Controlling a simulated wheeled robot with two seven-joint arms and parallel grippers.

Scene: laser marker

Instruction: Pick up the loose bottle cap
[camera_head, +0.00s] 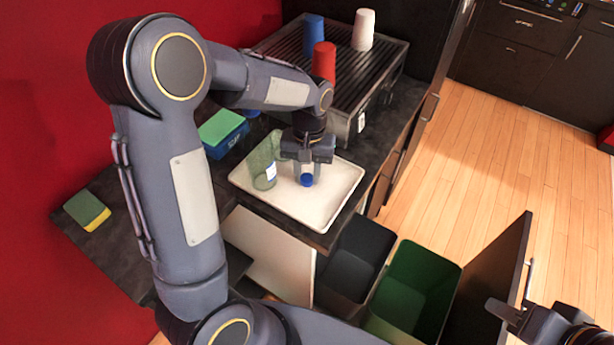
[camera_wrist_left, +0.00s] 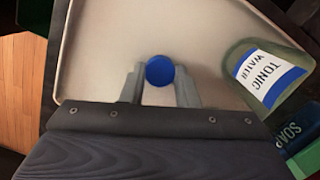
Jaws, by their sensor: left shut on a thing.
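The loose blue bottle cap (camera_head: 307,180) is over the white tray (camera_head: 320,213) in the head view. In the left wrist view the blue cap (camera_wrist_left: 160,71) sits between the fingertips of my left gripper (camera_wrist_left: 160,85), which is shut on it. In the head view my left gripper (camera_head: 306,172) points down over the tray. A green glass bottle (camera_head: 262,170) stands on the tray just left of the gripper. Its label reads "TONIC WATER" in the wrist view (camera_wrist_left: 262,75). My right gripper (camera_head: 515,315) is at the lower right edge, far from the tray, its fingers unclear.
A blue soap box (camera_head: 228,140) with a green sponge on top stands behind the tray. Blue, red and white cups (camera_head: 363,30) stand on a ribbed rack (camera_head: 380,60). Black (camera_head: 355,260) and green bins (camera_head: 410,290) stand below the counter's front edge. Another sponge (camera_head: 87,211) lies at left.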

